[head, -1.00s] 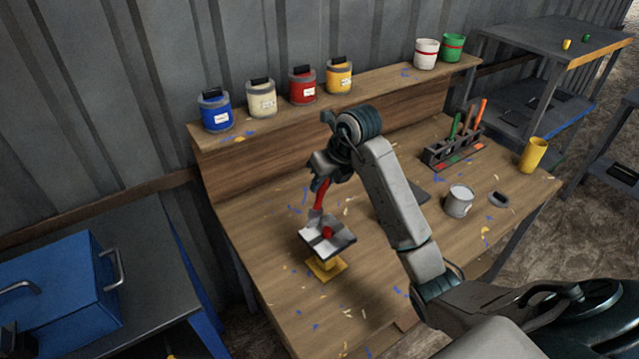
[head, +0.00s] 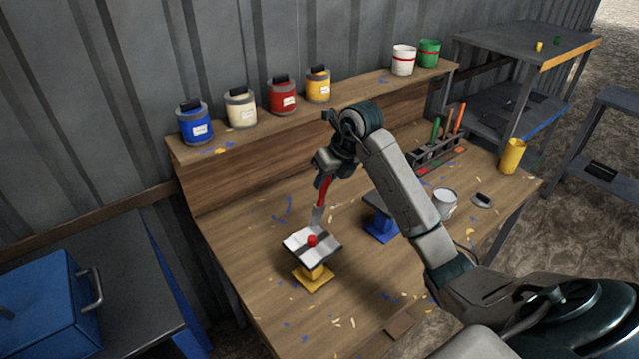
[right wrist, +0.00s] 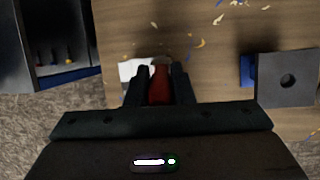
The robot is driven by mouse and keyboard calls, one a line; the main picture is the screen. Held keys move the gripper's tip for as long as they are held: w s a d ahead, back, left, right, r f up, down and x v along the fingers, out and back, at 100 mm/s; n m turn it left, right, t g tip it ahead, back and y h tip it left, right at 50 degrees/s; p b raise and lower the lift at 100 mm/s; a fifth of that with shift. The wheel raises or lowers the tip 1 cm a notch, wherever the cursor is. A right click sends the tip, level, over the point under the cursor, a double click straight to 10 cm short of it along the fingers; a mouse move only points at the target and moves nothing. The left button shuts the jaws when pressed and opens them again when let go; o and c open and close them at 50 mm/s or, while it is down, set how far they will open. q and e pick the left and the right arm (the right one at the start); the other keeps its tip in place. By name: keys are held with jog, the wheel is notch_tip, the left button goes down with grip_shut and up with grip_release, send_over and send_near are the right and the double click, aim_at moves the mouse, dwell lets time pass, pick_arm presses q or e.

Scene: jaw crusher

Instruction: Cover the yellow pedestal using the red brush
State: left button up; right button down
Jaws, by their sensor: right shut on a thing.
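My right gripper (head: 330,168) is shut on the red brush (head: 323,192), gripping its handle. The brush points down, with its pale bristle end near the back edge of the plate on the yellow pedestal (head: 313,277); I cannot tell whether it touches. The plate (head: 300,247) is white on much of its top, with a dark grey band and a red knob (head: 312,241). In the right wrist view, the red handle (right wrist: 160,85) sits between the fingers, with part of the white plate (right wrist: 132,71) behind it. My left gripper is not in view.
A blue pedestal (head: 381,228) with a grey plate stands right of it, partly behind my arm. An open can (head: 444,203), a brush rack (head: 437,152) and a yellow cup (head: 512,156) are farther right. Paint pots, including a blue one (head: 195,122), line the back shelf.

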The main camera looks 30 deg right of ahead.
jog(key=shift+r, duration=0.15)
jog(key=shift+r+p, duration=1.65)
jog(key=shift+r, duration=0.8)
